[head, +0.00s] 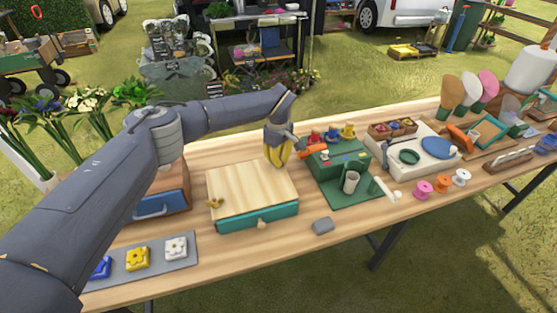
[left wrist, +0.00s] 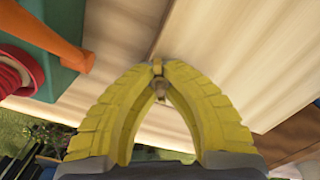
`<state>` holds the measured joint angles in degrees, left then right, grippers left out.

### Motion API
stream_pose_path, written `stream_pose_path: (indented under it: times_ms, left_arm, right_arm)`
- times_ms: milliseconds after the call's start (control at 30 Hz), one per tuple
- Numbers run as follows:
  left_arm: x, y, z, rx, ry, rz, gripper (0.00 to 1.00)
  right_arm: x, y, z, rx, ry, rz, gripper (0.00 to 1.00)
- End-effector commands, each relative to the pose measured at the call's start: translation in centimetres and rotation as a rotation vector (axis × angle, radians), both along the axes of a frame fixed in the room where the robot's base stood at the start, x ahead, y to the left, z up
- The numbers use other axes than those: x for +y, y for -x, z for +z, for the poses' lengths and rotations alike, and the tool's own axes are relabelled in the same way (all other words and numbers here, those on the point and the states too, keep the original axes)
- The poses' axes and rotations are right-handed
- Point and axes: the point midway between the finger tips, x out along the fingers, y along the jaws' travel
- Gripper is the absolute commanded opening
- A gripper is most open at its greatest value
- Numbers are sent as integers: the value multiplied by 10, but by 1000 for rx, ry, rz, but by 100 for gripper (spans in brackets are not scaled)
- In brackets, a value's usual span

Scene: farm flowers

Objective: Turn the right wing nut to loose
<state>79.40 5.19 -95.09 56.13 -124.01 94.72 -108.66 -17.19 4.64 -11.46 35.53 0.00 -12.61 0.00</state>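A wooden press-like box (head: 250,185) with a pale lid and teal base stands mid-table. A brass wing nut (head: 214,203) sits on its left side. My left gripper (head: 279,163) points down at the box's far right corner and hides the right wing nut in the head view. In the left wrist view, the yellow fingertips (left wrist: 158,72) close in on the small brass right wing nut (left wrist: 159,88), with the nut between them and the tips against its sides. My right gripper is not in view.
A green stand with an orange-handled tool (head: 313,150) and spools is close to the right of my left gripper. A wooden box with a blue drawer (head: 160,203) and a tray of flower tiles (head: 137,258) are left.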

Motion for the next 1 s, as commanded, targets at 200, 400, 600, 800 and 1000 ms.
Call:
stream_pose_path:
  times_ms: [200, 400, 600, 800, 1000]
  left_arm:
    - [0, 0, 0, -1, -2, 206, 0]
    - [0, 0, 0, 0, -2, 395, 0]
    - [0, 0, -1, 0, -1, 586, 0]
    - [0, 0, -1, -1, -1, 776, 0]
    - [0, 0, -1, 0, -1, 966, 0]
  right_arm:
    - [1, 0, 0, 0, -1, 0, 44]
    - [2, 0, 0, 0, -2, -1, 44]
    - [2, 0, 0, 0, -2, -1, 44]
    - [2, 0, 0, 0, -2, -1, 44]
    - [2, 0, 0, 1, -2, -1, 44]
